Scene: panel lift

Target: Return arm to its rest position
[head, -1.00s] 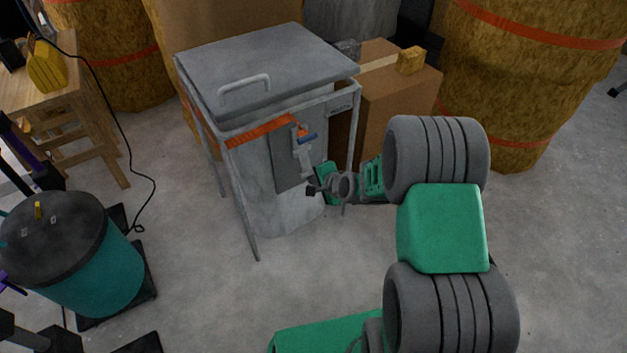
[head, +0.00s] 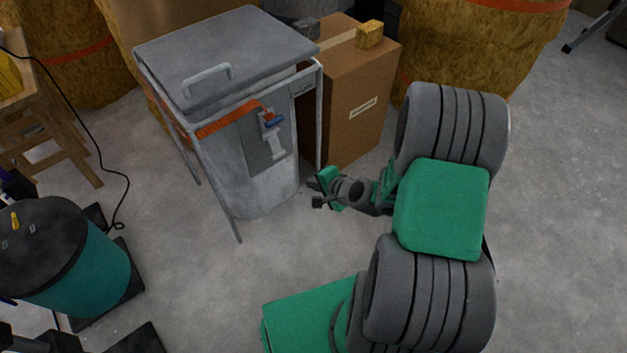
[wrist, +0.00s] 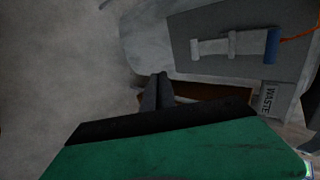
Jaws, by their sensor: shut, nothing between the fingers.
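My gripper (head: 314,191) is at the end of my green and grey arm, low and to the right of the grey metal bin, apart from it. In the wrist view my gripper (wrist: 158,78) shows its dark fingers together with nothing between them. The bin (head: 270,185) has a grey lid (head: 225,55) with a handle, and the lid sits a little raised at the front. A latch with a blue tip (head: 273,122) is on the bin's front panel. The panel also shows in the wrist view (wrist: 240,65), beside a label reading WASTE.
A cardboard box (head: 355,105) with a yellow block (head: 370,34) on it stands right of the bin. A teal drum (head: 75,275) and a wooden stool (head: 45,135) are at the left.

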